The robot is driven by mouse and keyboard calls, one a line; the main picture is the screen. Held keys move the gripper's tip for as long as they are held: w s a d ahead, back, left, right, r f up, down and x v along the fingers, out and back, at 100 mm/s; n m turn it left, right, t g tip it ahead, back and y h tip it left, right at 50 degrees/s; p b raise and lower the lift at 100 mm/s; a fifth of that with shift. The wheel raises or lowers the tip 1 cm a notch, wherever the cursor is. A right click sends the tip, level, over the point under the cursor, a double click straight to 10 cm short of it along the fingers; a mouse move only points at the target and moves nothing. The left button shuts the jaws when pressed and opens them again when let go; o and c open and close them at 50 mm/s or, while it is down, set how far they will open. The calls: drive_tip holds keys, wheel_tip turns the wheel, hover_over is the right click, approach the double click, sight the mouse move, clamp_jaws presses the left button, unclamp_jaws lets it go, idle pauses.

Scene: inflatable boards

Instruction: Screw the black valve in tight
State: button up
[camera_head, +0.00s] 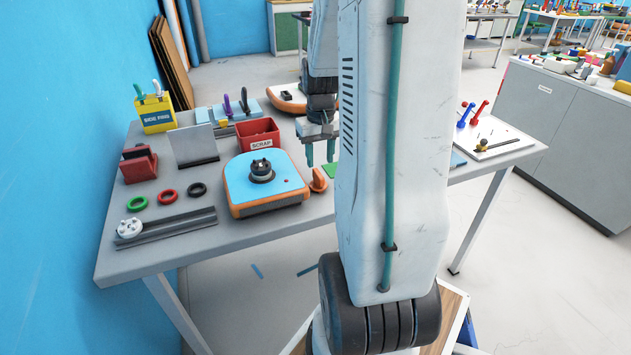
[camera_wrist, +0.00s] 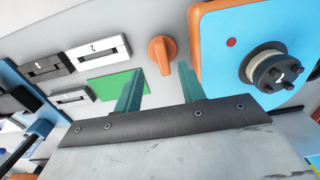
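The blue board with orange sides (camera_head: 240,190) lies on the workbench, and its corner fills the right of the wrist view (camera_wrist: 215,30). The black valve (camera_head: 261,168) stands in a pale ring on its top; it also shows in the wrist view (camera_wrist: 275,72), with several pegs around its face. I cannot tell how tight it sits. My gripper (camera_head: 320,152) is to the right of the board, fingers pointing down, open and empty. In the wrist view its teal fingertips (camera_wrist: 161,72) are apart, with an orange knob-like piece (camera_wrist: 161,50) beyond the gap.
The red scrap bin (camera_head: 257,134) is behind the board. Green (camera_head: 137,203), red and black rings lie to the left, near a dark rail (camera_head: 170,228). A second board (camera_head: 289,98) lies at the back. A green patch (camera_wrist: 118,86) is beside the orange piece.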

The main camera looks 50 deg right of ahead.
sight(318, 173)
drive_tip(key=f, duration=0.6)
drive_tip(key=shift+w+a+f, duration=0.1)
drive_tip(key=shift+w+f, duration=0.1)
clamp_jaws()
